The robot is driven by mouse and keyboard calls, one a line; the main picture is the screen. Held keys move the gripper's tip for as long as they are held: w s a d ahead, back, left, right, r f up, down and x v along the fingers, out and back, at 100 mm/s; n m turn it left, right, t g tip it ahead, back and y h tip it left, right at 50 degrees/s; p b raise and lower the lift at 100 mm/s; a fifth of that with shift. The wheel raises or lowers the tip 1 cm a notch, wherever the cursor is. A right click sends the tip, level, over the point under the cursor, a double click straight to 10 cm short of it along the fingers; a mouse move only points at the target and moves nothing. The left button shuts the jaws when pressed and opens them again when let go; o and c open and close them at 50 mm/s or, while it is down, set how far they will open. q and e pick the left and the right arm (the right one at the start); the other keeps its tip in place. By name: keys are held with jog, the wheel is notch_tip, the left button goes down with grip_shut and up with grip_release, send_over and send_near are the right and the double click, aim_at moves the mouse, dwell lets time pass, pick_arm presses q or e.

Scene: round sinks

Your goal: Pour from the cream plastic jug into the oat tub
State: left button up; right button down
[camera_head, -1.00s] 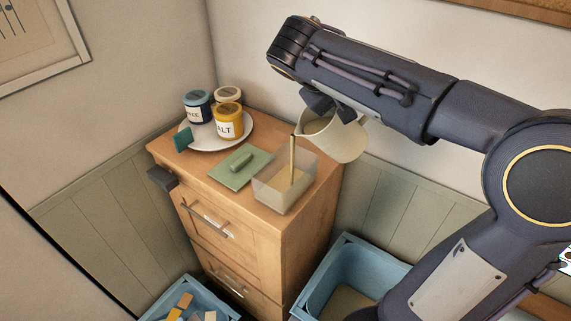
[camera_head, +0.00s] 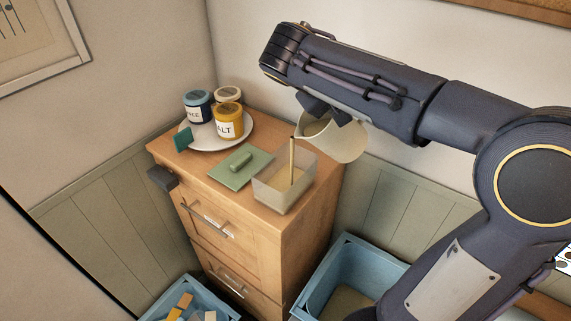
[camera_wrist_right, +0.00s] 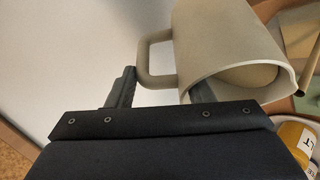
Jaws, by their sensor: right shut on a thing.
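The cream jug (camera_head: 341,141) is tilted to the left above the clear oat tub (camera_head: 284,187), and a thin tan stream (camera_head: 292,160) falls from its lip into the tub. Tan contents show inside the tub. My right gripper (camera_head: 325,107) is shut on the jug's handle. In the right wrist view the jug (camera_wrist_right: 220,45) is large, with its handle (camera_wrist_right: 147,60) between the fingers of the right gripper (camera_wrist_right: 160,85). A green lid-like slab (camera_head: 233,168) lies just left of the tub. My left gripper is not in view.
A white plate (camera_head: 242,131) holds several jars, including a yellow salt jar (camera_head: 229,121), with a small teal block (camera_head: 183,139) at its edge. Blue crates (camera_head: 336,268) stand below the wooden cabinet (camera_head: 236,241), by the walls.

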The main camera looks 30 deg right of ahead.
jog(key=shift+w+a+h, duration=0.15)
jog(key=shift+a+h, duration=0.45)
jog(key=shift+h, duration=0.3)
dwell(3.0)
jog(key=d+y, duration=0.1)
jog(key=y, duration=0.1)
jog(key=d+y, duration=0.1)
jog(key=d, duration=0.1)
jog(key=shift+s+d+r+m+y, duration=0.1)
jog(key=shift+s+m+y, duration=0.2)
jog(key=shift+s+y, duration=0.1)
jog(key=shift+s+d, duration=0.1)
jog(key=shift+d, duration=0.1)
jog(key=s+d+f+m+t+y, duration=0.1)
jog(key=d+f+y, duration=0.2)
jog(key=d+y, duration=0.3)
jog(key=shift+s+d, duration=0.15)
jog(key=shift+s, duration=0.05)
jog(key=shift+t, duration=0.3)
